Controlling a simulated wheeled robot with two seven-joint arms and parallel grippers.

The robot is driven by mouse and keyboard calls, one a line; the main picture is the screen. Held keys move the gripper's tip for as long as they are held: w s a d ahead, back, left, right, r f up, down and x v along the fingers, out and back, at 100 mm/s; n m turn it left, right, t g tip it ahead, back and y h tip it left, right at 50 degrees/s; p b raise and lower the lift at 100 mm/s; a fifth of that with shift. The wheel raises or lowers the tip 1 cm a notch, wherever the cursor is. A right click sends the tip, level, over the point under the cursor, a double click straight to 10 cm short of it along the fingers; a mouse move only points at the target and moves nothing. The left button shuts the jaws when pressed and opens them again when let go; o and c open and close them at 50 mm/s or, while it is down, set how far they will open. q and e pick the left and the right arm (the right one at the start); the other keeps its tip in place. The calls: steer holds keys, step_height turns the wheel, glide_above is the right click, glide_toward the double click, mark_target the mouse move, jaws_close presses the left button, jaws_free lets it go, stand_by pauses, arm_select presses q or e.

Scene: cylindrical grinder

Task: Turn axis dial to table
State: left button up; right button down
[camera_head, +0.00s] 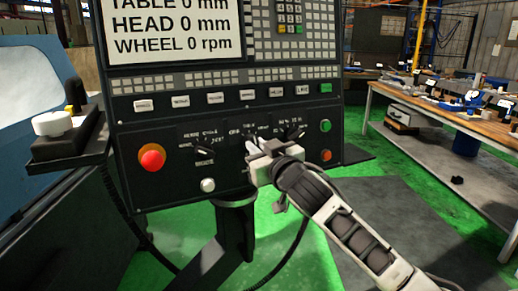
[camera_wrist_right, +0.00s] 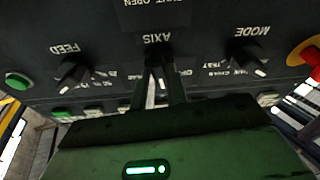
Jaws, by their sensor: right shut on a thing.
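The black control panel (camera_head: 222,170) faces me, with a row of black dials on its lower part. My right gripper (camera_head: 256,147) is at the middle dial and covers most of it in the head view. In the right wrist view, which is upside down, the axis dial (camera_wrist_right: 159,84) sits by the AXIS label between the two dark fingers of my right gripper (camera_wrist_right: 163,88), which is shut on it. The dial's exact pointing is hard to read there. The feed dial (camera_wrist_right: 73,73) and the mode dial (camera_wrist_right: 248,62) flank it, clear of the fingers. My left gripper is out of view.
The panel screen (camera_head: 172,28) reads TABLE 0 mm, HEAD 0 mm, WHEEL 0 rpm. A red emergency button (camera_head: 151,158) and a white button (camera_head: 208,185) are left of the gripper. A handwheel (camera_head: 53,124) stands at far left. A workbench (camera_head: 440,117) is at right.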

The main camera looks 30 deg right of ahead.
steer(key=shift+r+m+h, duration=0.1)
steer(key=shift+m+h, duration=0.3)
steer(key=shift+m, duration=0.7)
steer(key=c, duration=1.4)
jaws_free()
